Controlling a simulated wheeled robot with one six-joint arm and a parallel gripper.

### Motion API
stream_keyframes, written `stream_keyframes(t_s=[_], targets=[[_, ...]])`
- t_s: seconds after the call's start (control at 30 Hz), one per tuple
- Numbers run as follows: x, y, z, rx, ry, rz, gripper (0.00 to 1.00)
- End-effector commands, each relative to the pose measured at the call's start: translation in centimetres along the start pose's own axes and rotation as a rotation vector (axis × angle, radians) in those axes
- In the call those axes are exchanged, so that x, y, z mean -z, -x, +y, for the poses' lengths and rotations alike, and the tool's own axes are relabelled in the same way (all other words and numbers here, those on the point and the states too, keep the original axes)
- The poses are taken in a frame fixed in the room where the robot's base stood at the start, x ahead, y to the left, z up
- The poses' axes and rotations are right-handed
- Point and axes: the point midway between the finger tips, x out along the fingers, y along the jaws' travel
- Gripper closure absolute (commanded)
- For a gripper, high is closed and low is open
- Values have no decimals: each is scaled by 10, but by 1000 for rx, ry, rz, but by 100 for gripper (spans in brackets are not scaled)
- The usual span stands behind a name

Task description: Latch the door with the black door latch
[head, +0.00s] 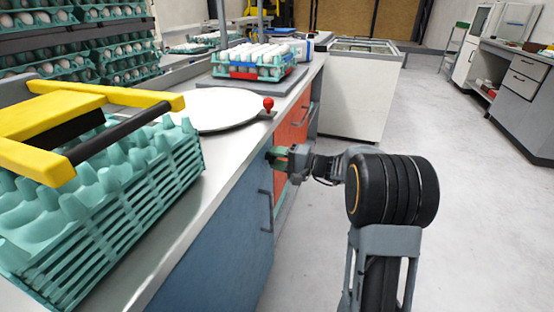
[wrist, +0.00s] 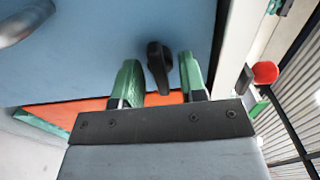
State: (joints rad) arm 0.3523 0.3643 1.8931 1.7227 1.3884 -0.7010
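The black door latch (wrist: 158,68) is on the blue door (wrist: 110,45) in the wrist view, near the edge beside the orange-red door (wrist: 65,113). My gripper (wrist: 159,60) is open, with its green fingers on either side of the latch. A gap shows between the latch and each finger, so it does not look gripped. In the head view my gripper (head: 276,157) is at the top of the cabinet front, by the blue door (head: 225,240) and the orange-red door (head: 291,128). The latch is not clear there.
A red knob (head: 268,103) stands at the counter edge just above my gripper. A dark door handle (head: 266,210) sticks out below it. Green egg trays (head: 110,200) and a yellow frame (head: 60,115) stand on the counter (head: 215,165). The floor on the right (head: 470,200) is clear.

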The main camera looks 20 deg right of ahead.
Motion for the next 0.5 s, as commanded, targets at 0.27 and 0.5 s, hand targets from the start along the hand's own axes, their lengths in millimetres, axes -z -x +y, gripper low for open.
stream_keyframes(t_s=[0.27, 0.5], targets=[[0, 0, 0, 0, 0, 0, 70], [0, 0, 0, 0, 0, 0, 93]])
